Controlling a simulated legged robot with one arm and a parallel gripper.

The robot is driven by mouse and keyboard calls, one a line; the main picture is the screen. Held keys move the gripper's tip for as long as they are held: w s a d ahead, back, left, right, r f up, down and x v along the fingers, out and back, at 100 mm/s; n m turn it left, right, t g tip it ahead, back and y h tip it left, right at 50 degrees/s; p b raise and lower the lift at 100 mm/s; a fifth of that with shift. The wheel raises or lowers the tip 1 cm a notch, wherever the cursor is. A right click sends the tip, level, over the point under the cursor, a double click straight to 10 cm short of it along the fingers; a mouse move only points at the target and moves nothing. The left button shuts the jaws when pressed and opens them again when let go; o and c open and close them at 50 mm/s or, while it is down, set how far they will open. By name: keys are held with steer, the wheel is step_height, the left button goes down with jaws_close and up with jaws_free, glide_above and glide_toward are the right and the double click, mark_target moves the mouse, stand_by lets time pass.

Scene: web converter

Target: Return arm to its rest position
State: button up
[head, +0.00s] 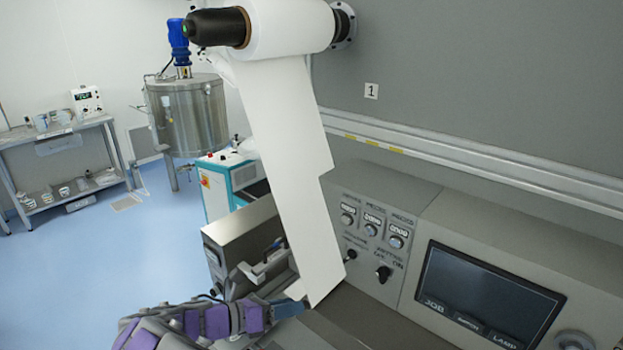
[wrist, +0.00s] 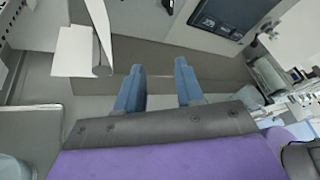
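My arm, with purple covers, reaches in from the bottom of the head view. My gripper (wrist: 158,85) shows two blue fingers in the wrist view, spread apart with nothing between them. In the head view its blue finger end (head: 288,309) is beside the lower end of the hanging white web (head: 290,165). In the wrist view the white web (wrist: 78,52) is to the left of the fingers, apart from them. The web hangs from a white roll (head: 290,28) on a dark spindle.
A control panel with a dark screen (head: 487,295) and knobs (head: 383,274) is on the right. A metal box (head: 240,243) stands close behind my arm. A steel tank (head: 188,115) and a shelf table (head: 60,135) are farther back. Blue floor (head: 80,265) is clear on the left.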

steer(key=s+d+r+m+g+y, duration=0.1)
steer(key=s+d+r+m+g, duration=0.15)
steer(key=s+d+m, duration=0.35)
steer(key=s+d+r+m+g+y, duration=0.2)
steer(key=d+m+g, duration=0.15)
steer(key=d, duration=0.55)
steer(key=s+d+r+m+g+y, duration=0.1)
steer(key=s+d+r+m+g, duration=0.1)
steer(key=s+d+m, duration=0.35)
steer(key=s+f+m+y+b, duration=0.1)
steer(key=s+f+m+y, duration=0.2)
steer(key=s+m+y, duration=0.6)
steer(key=s+m, duration=0.6)
steer(key=s, duration=0.4)
steer(key=shift+s+a+f+m+g+b, duration=0.25)
steer(key=shift+s+m+g+b, duration=0.05)
